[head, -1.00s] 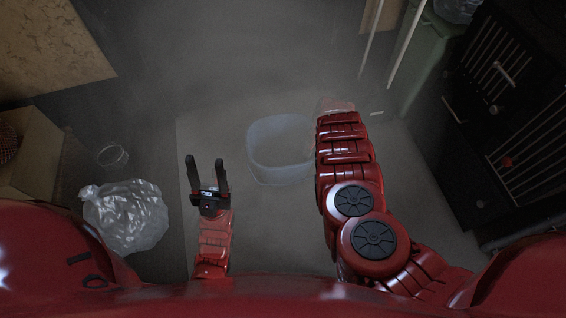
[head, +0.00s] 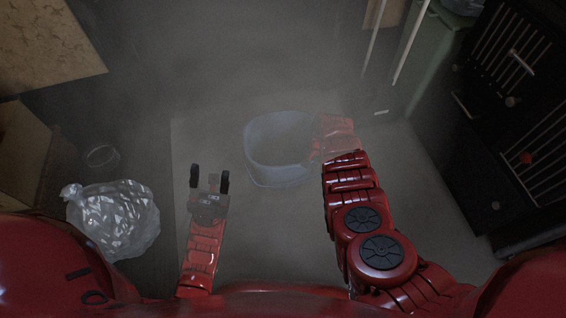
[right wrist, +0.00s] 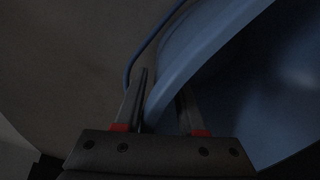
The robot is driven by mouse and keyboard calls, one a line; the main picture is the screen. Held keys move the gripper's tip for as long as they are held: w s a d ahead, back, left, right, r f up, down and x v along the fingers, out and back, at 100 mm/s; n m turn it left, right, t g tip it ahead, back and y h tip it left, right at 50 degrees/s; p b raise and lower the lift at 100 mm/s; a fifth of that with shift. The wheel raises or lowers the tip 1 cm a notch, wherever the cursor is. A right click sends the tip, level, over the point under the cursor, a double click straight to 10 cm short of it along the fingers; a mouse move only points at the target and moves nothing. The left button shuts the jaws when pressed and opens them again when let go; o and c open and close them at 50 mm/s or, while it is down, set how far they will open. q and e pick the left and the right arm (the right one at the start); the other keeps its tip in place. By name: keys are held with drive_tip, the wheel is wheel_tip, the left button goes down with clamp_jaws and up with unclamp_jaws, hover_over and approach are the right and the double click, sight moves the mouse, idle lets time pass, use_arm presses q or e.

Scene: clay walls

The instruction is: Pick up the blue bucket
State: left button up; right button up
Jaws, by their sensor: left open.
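The blue bucket (head: 275,172) stands on the floor in the middle of the head view, its open top facing up. In the right wrist view its blue rim (right wrist: 205,52) passes between the two fingers of my right gripper (right wrist: 163,95), one finger outside and one inside. The thin handle (right wrist: 129,75) curves by the outer finger. Whether the fingers press on the wall, I cannot tell. In the head view the right arm reaches the bucket's right side, its fingers hidden. My left gripper (head: 209,176) is open and empty, left of the bucket and apart from it.
A clear plastic bag (head: 115,220) and a faint clear container (head: 101,156) lie at left, near a cardboard box (head: 22,155). Pale poles (head: 410,42), a green bin (head: 424,65) and a dark barred cabinet (head: 520,110) stand at right. Floor beyond the bucket looks clear.

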drive_tip(key=shift+r, duration=0.1)
clamp_jaws()
idle(1.2)
